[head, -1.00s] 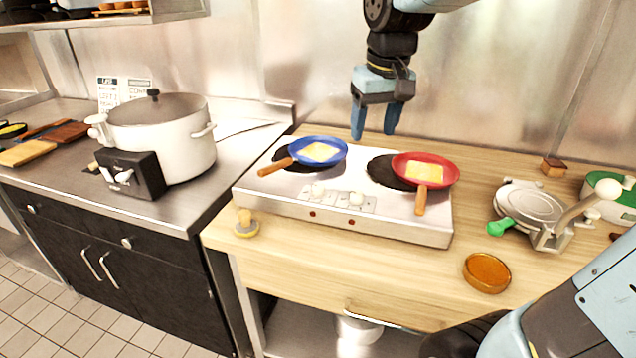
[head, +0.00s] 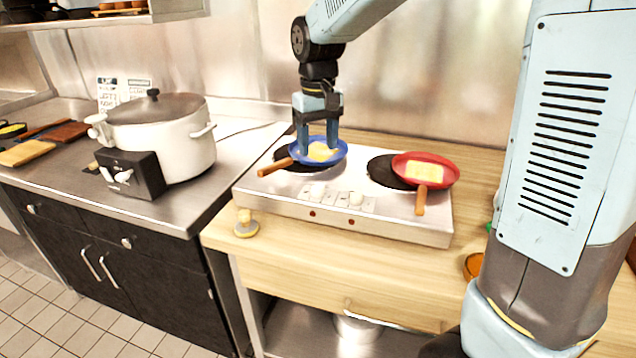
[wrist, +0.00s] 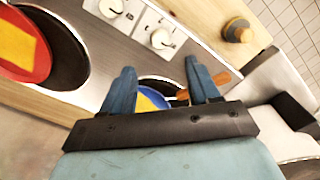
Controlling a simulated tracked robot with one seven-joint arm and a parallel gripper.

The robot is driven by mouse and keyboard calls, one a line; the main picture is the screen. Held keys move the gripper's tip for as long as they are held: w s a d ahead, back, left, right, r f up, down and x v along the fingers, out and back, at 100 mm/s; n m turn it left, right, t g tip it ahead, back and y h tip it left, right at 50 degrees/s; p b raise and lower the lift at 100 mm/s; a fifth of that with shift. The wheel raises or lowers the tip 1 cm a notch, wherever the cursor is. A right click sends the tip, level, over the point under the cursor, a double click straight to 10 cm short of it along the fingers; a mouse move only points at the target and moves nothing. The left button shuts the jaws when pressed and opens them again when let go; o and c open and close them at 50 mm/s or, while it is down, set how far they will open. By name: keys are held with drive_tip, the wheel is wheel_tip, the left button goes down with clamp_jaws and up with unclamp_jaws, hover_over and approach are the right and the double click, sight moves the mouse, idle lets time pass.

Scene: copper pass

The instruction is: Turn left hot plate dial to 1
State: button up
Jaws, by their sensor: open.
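The silver hot plate (head: 265,198) stands on the wooden counter. Its left dial (head: 318,189) and right dial (head: 356,198) are white knobs on the top panel's front. In the wrist view the left dial (wrist: 161,38) is nearer my fingers than the right dial (wrist: 110,7); its exact setting is too small to read. My gripper (head: 318,148) is open and empty, pointing down over the blue pan on the left burner, behind the left dial. In the wrist view my gripper (wrist: 160,82) frames part of the blue pan between its fingers.
The blue pan (head: 334,143) and red pan (head: 440,170) each hold a yellow slice. A wooden-handled tool (head: 246,226) stands at the counter's front left. A large white pot (head: 190,140) is on the steel counter to the left. The hot plate's front edge is clear.

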sight(318, 185)
wheel_tip(318, 185, down, 11)
idle(0.4)
drive_tip(key=c, duration=1)
